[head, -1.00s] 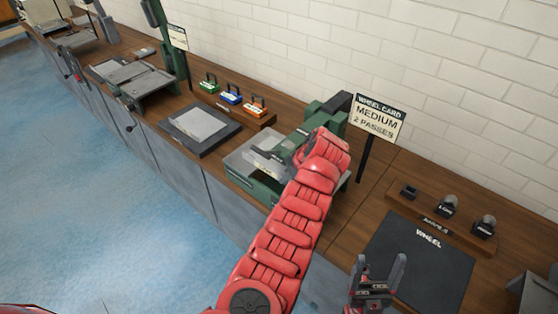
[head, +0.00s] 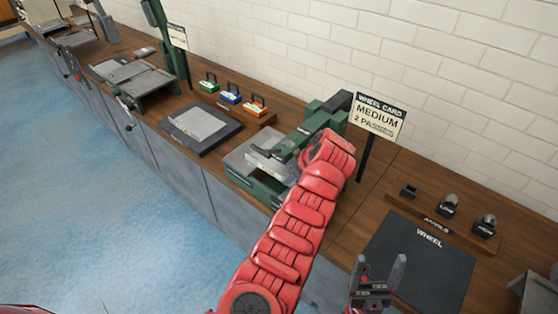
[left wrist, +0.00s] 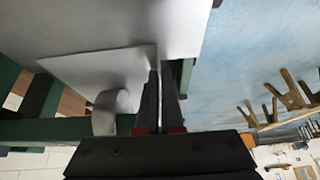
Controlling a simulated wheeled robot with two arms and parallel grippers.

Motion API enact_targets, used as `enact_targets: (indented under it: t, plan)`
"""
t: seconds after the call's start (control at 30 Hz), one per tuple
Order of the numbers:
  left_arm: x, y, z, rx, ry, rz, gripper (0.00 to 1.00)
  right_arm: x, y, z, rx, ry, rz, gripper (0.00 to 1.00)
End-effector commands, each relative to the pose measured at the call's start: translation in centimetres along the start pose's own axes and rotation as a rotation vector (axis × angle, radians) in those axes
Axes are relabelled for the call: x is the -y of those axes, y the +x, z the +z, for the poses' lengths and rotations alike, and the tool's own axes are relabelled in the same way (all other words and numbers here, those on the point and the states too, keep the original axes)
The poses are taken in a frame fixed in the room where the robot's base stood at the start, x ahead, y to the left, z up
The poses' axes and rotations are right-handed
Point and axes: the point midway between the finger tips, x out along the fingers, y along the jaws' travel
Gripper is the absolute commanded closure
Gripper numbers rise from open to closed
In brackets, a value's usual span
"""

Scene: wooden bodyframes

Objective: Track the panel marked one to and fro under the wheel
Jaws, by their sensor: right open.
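The green wheel machine (head: 327,118) stands on the bench in the head view. A pale grey panel (head: 240,162) lies flat at its front, partly covered by my red left arm; I see no mark on it. My left gripper (head: 262,157) is at the panel. In the left wrist view its two dark fingers (left wrist: 162,98) are close together with the panel's thin edge between them. A pale rounded roller (left wrist: 112,108) touches or nearly touches the sheet (left wrist: 95,70) there. My right gripper (head: 382,275) is open and empty above the dark WHEEL mat (head: 415,255).
The wheel card (head: 378,118) reads MEDIUM, 2 PASSES. The anvil rack (head: 440,222) holds LOW and HIGH anvils beside a dark holder. A grey plate on a dark mat (head: 205,145), coloured blocks (head: 231,97) and other machines stand left along the bench. A white brick wall is behind.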

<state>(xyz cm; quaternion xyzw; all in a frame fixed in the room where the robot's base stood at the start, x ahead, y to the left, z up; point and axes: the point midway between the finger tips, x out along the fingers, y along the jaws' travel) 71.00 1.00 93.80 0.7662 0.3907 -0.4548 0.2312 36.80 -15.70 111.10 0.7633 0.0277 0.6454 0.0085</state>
Motion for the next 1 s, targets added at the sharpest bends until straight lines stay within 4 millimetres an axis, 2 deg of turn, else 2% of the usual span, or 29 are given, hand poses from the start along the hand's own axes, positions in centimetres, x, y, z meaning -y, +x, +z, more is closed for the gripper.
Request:
enact_targets:
  t: [1.0]
  plan:
    - [0.0, -2.5, 4.8, 0.000, 0.001, 0.001, 1.00, 0.1, -2.8, 0.5, 0.000, 0.000, 0.000, 0.27]
